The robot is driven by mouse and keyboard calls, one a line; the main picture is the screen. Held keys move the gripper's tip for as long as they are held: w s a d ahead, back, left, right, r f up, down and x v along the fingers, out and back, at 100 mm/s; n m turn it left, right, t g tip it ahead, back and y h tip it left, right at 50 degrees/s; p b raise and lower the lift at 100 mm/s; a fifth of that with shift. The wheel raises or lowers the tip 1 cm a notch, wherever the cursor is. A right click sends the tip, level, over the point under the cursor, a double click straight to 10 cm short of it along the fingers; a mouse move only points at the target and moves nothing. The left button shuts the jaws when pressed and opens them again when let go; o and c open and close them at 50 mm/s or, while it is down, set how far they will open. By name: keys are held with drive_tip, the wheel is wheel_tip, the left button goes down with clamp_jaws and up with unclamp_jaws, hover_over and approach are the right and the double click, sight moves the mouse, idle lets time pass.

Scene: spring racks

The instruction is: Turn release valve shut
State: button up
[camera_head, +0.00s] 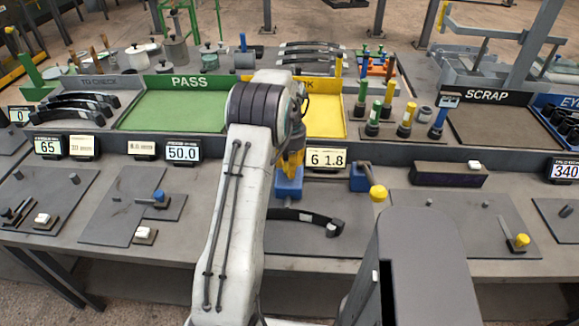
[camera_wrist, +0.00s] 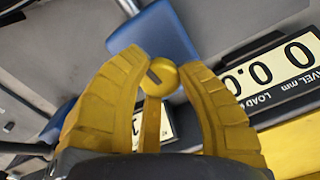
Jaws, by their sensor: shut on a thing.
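The release valve appears to be a yellow round knob with a dark slot (camera_wrist: 162,76) and a yellow bar below it, in front of a blue block (camera_wrist: 160,35) in the wrist view. My gripper (camera_wrist: 158,66) has its two yellow fingers on either side of this knob and is shut on it. In the head view my yellow gripper (camera_head: 292,163) points down just above a blue block (camera_head: 288,186) at mid-bench, and my arm hides much of that spot. The knob cannot be made out there.
A digital display (camera_head: 326,159) stands right behind my gripper. A black curved spring (camera_head: 300,219) lies in front of it. A yellow-tipped lever (camera_head: 377,192) is to the right. Behind are a green PASS tray (camera_head: 178,108) and a yellow tray (camera_head: 325,115).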

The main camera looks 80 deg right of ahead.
drive_tip(key=shift+a+f+m, duration=0.1)
drive_tip(key=shift+f+m, duration=0.1)
drive_tip(key=shift+m, duration=0.4)
drive_tip(key=o, duration=1.2)
drive_tip(key=shift+r, duration=0.15)
drive_tip(key=shift+r, duration=0.15)
wheel_tip(320, 180, up, 12)
drive_tip(key=shift+f, duration=0.15)
idle(0.5)
